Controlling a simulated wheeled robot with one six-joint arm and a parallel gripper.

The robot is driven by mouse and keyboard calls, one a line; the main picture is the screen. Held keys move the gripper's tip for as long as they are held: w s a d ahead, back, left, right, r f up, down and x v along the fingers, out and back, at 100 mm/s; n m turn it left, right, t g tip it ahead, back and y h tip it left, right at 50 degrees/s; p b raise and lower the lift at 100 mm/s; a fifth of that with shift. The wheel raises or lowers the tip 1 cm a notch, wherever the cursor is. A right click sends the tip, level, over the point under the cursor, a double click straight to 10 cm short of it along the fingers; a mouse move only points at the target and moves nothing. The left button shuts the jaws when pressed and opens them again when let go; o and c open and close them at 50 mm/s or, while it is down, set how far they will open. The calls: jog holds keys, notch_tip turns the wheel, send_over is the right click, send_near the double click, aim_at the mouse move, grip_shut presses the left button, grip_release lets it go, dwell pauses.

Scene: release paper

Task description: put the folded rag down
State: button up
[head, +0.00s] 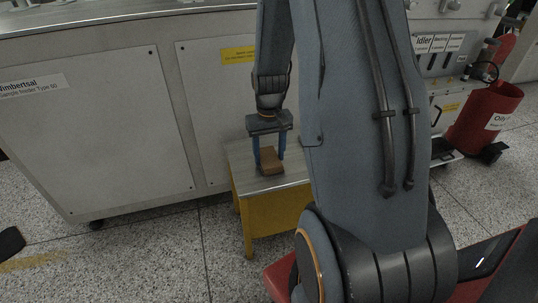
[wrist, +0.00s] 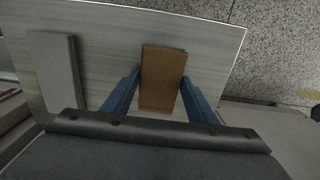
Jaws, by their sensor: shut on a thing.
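The folded rag (head: 271,163) is a brown, block-shaped bundle between the two blue fingers of my gripper (head: 269,153). My gripper points down and is shut on it. In the wrist view the rag (wrist: 162,78) sits between the fingertips and extends beyond them. The rag is over the grey top of a small yellow-sided table (head: 273,213), at or very close to the surface. I cannot tell whether its underside touches the top.
A flat grey block (wrist: 60,72) lies on the tabletop left of the rag in the wrist view. A large grey cabinet (head: 100,130) stands behind the table. A red bin (head: 484,118) stands at the right. Speckled floor (head: 150,265) is open at the front left.

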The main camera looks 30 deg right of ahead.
jog(key=o, duration=0.9)
jog(key=shift+f, duration=0.1)
